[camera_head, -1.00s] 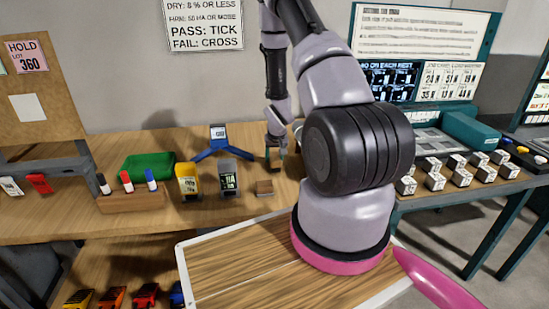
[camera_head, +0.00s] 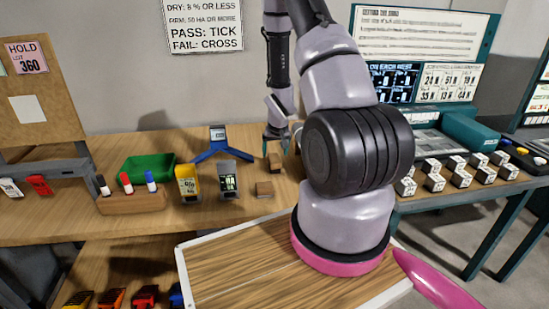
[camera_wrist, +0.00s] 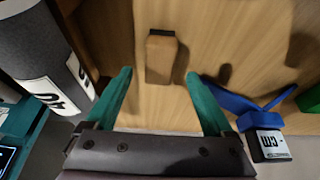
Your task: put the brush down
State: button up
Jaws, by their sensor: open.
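The brush (camera_head: 275,162), a small wooden block, rests on the wooden table beneath my gripper (camera_head: 277,136). In the wrist view the brush (camera_wrist: 161,57) has a dark strip along its top edge. My gripper (camera_wrist: 160,78) also shows in the wrist view, with its two teal fingers spread apart on either side of the brush and clear of it. Nothing is held between the fingers. My arm hides part of the table to the right of the brush in the head view.
Yellow (camera_head: 188,182) and grey (camera_head: 228,180) devices stand closer left. A grey labelled roll (camera_wrist: 45,55) is close by in the wrist view.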

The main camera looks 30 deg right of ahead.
jog(key=s+a+r+t, duration=0.1)
jog(key=s+a+r, duration=0.1)
jog(key=r, duration=0.8)
jog(key=s+a+r+m, duration=0.1)
jog(key=s+a+r, duration=0.15)
jog(key=r, duration=0.65)
jog(key=s+a+r+t, duration=0.1)
jog(key=s+a+r, duration=0.1)
jog(key=r, duration=0.8)
jog(key=s+a+r+y, duration=0.1)
jog(key=s+a+r, duration=0.3)
jog(key=s, duration=0.5)
jog(key=s+a+r+y, duration=0.2)
jog(key=s+a+r, duration=0.2)
jog(key=s+r, duration=0.5)
jog(key=shift+a+r+t, duration=0.15)
jog(key=shift+r+t, duration=0.1)
jog(key=shift+t, duration=0.15)
